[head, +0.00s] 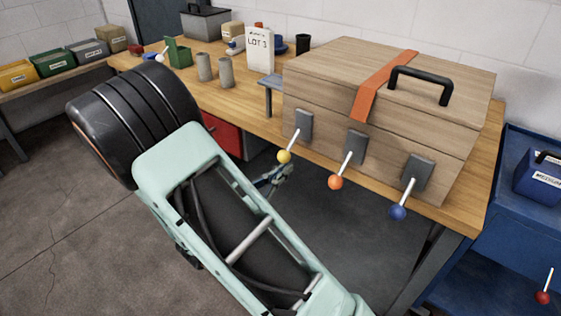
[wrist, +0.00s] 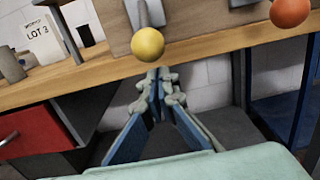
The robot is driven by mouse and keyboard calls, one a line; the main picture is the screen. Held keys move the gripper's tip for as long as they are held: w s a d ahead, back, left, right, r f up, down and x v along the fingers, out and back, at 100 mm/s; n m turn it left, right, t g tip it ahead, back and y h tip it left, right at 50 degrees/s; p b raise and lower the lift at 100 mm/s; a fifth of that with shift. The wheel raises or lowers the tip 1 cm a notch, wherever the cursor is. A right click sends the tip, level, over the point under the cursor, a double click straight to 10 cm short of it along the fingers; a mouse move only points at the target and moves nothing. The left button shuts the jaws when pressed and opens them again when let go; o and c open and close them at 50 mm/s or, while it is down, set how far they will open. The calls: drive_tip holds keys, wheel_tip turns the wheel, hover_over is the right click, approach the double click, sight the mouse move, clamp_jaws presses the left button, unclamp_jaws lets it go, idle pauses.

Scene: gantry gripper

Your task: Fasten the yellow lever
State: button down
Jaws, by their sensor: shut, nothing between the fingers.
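The yellow lever (head: 284,156) is a white rod with a yellow ball, on a grey mount at the left of the wooden case's front. Its rod slants outward and down. In the wrist view its yellow ball (wrist: 147,43) is near the top centre. The wooden case (head: 318,97) stands on the workbench, lid down. My gripper (head: 278,172) is below the yellow ball in the head view, partly hidden by my arm. In the wrist view its blue-padded fingers (wrist: 159,76) are together and empty, their tips just below the ball in the picture. Contact is not visible.
An orange lever (head: 336,181) and a blue lever (head: 398,212) hang to the right on the same front. The workbench edge (wrist: 85,88) runs behind the fingers. A red drawer (wrist: 35,130) is left below. A blue cart (head: 518,225) stands at the right.

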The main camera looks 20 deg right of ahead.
drive_tip(key=shift+r+p, duration=3.1)
drive_tip(key=shift+r, duration=0.55)
drive_tip(key=shift+s+a+f+b, duration=0.45)
drive_tip(key=shift+s+a+f, duration=0.15)
drive_tip(key=shift+a+f, duration=0.25)
approach(282, 153)
drive_tip(key=shift+w+d+p, duration=0.35)
drive_tip(key=shift+d+p, duration=0.05)
drive_tip(key=shift+d, duration=0.2)
